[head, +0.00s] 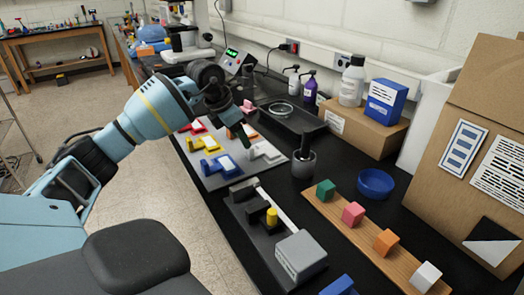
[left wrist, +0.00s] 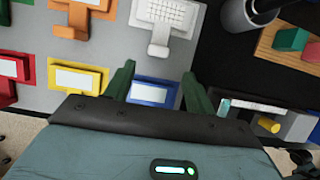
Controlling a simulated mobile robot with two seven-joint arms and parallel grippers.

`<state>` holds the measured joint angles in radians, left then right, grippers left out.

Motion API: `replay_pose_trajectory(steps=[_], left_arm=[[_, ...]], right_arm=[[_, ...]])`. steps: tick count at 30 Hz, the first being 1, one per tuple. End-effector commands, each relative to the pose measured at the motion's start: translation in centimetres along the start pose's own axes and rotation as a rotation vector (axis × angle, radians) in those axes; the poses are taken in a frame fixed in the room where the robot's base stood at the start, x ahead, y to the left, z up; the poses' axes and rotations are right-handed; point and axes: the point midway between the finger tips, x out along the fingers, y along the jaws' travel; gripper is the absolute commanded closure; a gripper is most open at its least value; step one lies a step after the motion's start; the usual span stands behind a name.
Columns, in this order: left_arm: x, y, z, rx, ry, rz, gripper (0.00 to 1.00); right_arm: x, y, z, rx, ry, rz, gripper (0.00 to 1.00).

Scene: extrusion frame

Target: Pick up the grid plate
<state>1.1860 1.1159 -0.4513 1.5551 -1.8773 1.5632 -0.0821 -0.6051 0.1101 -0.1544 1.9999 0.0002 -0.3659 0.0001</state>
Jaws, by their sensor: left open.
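The grid plate is a white piece with a fine grid on its face and a short handle. It shows at the top of the left wrist view (left wrist: 166,14) and on the right side of the light grey board (head: 265,152) in the head view. My left gripper (left wrist: 158,82) is open and empty, its two dark green fingers apart. It hangs over the board, nearest the blue piece (left wrist: 152,93), short of the grid plate. In the head view the left gripper (head: 243,130) partly covers the board. My right gripper is not in view.
The board (head: 212,182) also bears red (head: 193,128), yellow (head: 203,143) and orange (left wrist: 82,18) pieces. A dark cup (head: 303,162) stands close to its right. A grey rack (head: 245,215) and a wooden strip with coloured blocks (head: 345,238) lie nearer.

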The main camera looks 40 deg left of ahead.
Motion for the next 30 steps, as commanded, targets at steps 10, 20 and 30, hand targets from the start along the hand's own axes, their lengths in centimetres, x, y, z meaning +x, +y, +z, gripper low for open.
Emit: replay_pose_trajectory(steps=[10, 20, 30], left_arm=[[2.0, 0.0, 0.1, 0.001, 0.0, -0.002, 0.45], [6.1, 0.4, 0.3, -0.001, 0.0, 0.0, 0.45], [6.5, 0.4, 0.3, 0.0, 0.001, 0.0, 0.51]], right_arm=[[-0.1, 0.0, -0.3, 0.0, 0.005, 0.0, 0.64], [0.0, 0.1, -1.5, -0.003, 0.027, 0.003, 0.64], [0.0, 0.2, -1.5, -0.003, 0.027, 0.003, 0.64]])
